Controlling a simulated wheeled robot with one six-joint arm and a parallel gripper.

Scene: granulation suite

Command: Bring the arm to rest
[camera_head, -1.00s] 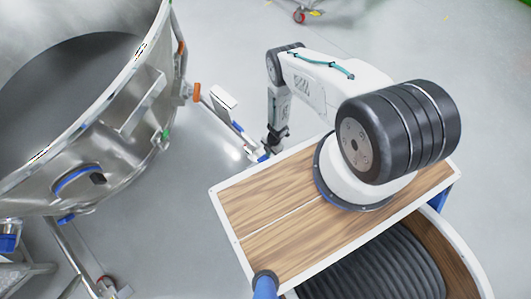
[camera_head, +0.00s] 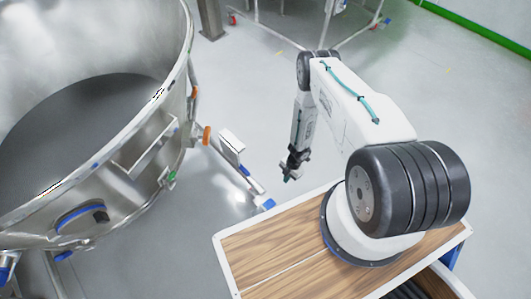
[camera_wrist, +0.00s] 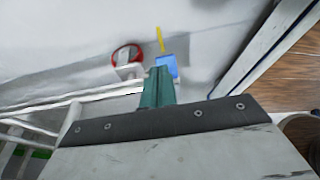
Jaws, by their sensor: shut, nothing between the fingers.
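My gripper (camera_head: 287,178) hangs at the end of my white arm in the head view, pointing down beyond the far edge of the wood-topped deck. Its fingers are shut and empty, and it is apart from the steel vessel to its left. In the wrist view the green fingertips (camera_wrist: 157,86) are together, with floor and a caster beyond them. The arm is bent, its upper link reaching away from the black shoulder joint and its forearm hanging down.
A large open steel vessel (camera_head: 150,150) with dark contents fills the left of the head view. A frame leg with blue and orange fittings (camera_head: 232,150) stands between it and my gripper. Wheeled metal frames (camera_head: 335,20) stand at the back. Grey floor (camera_head: 455,100) is clear on the right.

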